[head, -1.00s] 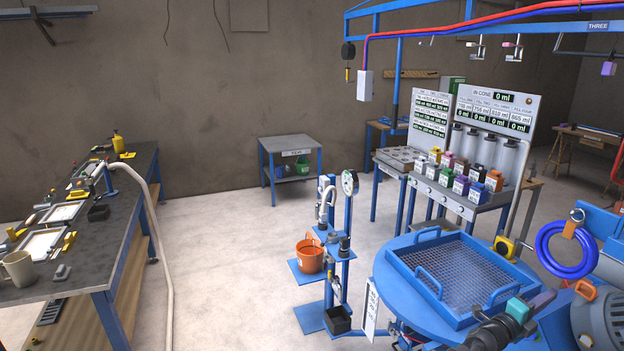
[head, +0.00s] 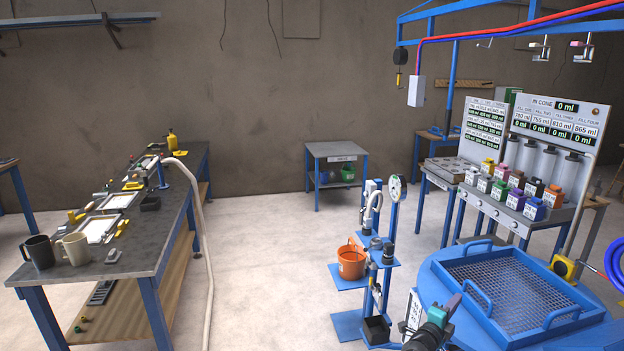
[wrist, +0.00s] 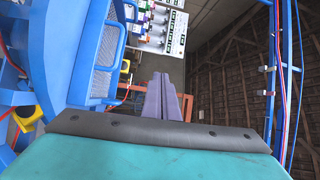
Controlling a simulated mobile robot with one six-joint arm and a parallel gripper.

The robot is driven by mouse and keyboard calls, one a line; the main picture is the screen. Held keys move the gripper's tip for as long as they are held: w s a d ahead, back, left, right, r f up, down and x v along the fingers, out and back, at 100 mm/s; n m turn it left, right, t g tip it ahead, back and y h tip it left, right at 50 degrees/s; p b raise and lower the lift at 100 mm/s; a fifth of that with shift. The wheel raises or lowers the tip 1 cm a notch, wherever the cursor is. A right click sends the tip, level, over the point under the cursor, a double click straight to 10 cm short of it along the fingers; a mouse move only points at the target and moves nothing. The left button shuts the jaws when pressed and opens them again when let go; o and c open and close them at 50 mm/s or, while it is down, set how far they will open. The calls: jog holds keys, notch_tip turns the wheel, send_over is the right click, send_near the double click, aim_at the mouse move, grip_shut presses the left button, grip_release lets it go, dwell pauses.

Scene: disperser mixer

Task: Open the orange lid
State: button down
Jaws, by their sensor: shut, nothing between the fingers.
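A small jar with an orange lid (head: 553,191) stands at the right end of the back row of jars on the dispensing bench in the head view. The lid looks seated on its jar. My gripper (head: 457,300) is low in the head view, in front of the blue round table and well short of the jars. In the wrist view its two purple fingers (wrist: 163,95) are together, with nothing between them. Some jars show small at the top of the wrist view, but I cannot pick out the orange lid there.
A blue round table (head: 440,268) with a mesh tray (head: 505,290) lies between my gripper and the bench (head: 500,215). A stand with an orange bucket (head: 351,262) is to the left. A workbench with mugs (head: 73,249) is at far left. Open floor lies between.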

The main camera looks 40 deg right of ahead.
jog(key=w+a+f+n+t+y+b, duration=0.1)
jog(key=w+a+f+n+t+y, duration=0.25)
jog(key=w+a+f, duration=0.5)
jog(key=w+a+f+n+t+y+b, duration=0.2)
jog(key=w+a+f+n+t, duration=0.3)
jog(key=w+a, duration=0.7)
jog(key=w+a+f+n+y+b, duration=0.1)
jog(key=w+a+f+n+y, duration=0.4)
jog(key=a+f, duration=0.55)
jog(key=w+a+f+n+y+b, duration=0.3)
jog(key=w+a+f, duration=0.45)
jog(key=a, duration=0.65)
jog(key=s+a+f+n+g+y, duration=0.2)
jog(key=s+a+f+n, duration=0.1)
jog(key=s+a+f, duration=0.4)
jog(key=s+a+f+n+g+y+b, duration=0.1)
jog(key=s+a+f+n+g+y, duration=0.25)
jog(key=a, duration=0.55)
jog(key=s+a+f+n+g+y, duration=0.1)
jog(key=s+a+f+n, duration=0.25)
jog(key=a+f, duration=0.4)
jog(key=s+n+g+h, duration=0.1)
jog(key=s+n+g, duration=0.6)
jog(key=s, duration=1.5)
jog(key=g, duration=0.2)
jog(key=shift+d+r+g+b, duration=0.2)
jog(key=shift+g+b, duration=0.1)
jog(key=shift+g, duration=0.1)
